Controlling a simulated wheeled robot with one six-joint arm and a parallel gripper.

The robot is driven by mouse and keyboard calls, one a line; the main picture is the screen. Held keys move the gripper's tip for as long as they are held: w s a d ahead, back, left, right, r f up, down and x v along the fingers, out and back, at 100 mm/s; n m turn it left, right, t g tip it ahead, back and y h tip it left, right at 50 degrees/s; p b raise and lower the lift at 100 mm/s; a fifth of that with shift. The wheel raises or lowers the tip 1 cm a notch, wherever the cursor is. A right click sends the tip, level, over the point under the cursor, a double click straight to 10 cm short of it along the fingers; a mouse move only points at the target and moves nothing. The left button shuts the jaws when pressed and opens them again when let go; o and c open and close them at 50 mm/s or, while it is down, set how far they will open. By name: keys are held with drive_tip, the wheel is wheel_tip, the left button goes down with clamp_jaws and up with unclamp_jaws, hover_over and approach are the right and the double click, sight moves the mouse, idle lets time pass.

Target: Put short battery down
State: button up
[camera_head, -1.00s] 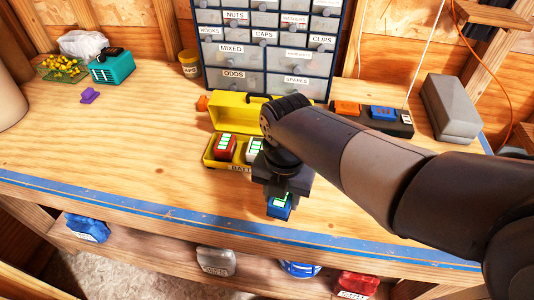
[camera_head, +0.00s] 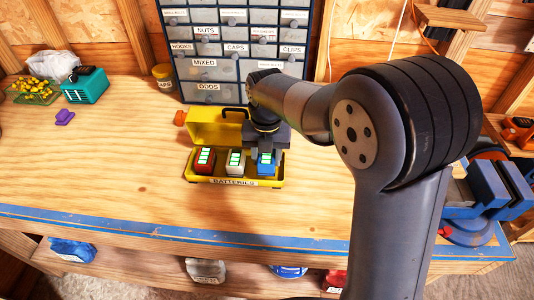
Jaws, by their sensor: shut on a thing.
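My gripper (camera_head: 266,151) points down over the right end of an open yellow case (camera_head: 235,182) labelled BATTERIES. It is shut on a blue battery (camera_head: 267,163) with a green and white top. The blue battery is at the case's right-hand place, beside the other two; I cannot tell whether it rests on the case floor. A red battery (camera_head: 205,161) stands at the left of the case and a white battery (camera_head: 236,162) in the middle. My gripper hides part of the case's right side.
A drawer cabinet (camera_head: 235,50) stands behind the case. A teal box (camera_head: 86,86) and a purple piece (camera_head: 65,117) are at the left. A blue vise (camera_head: 490,195) is at the right.

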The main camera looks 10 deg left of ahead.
sight(267, 158)
drive_tip(key=shift+w+a+r, duration=0.1)
drive_tip(key=shift+w, duration=1)
drive_tip(key=shift+w+f+p, duration=0.15)
drive_tip(key=shift+f+p, duration=0.55)
drive_tip(key=shift+f, duration=1.15)
drive_tip(key=shift+f, duration=0.2)
drive_tip(key=o, duration=0.9)
drive_tip(key=shift+f, duration=0.1)
wheel_tip(267, 158, up, 13)
drive_tip(key=shift+f+b, duration=0.2)
drive_tip(key=shift+b, duration=0.35)
drive_tip(key=shift+f, duration=0.1)
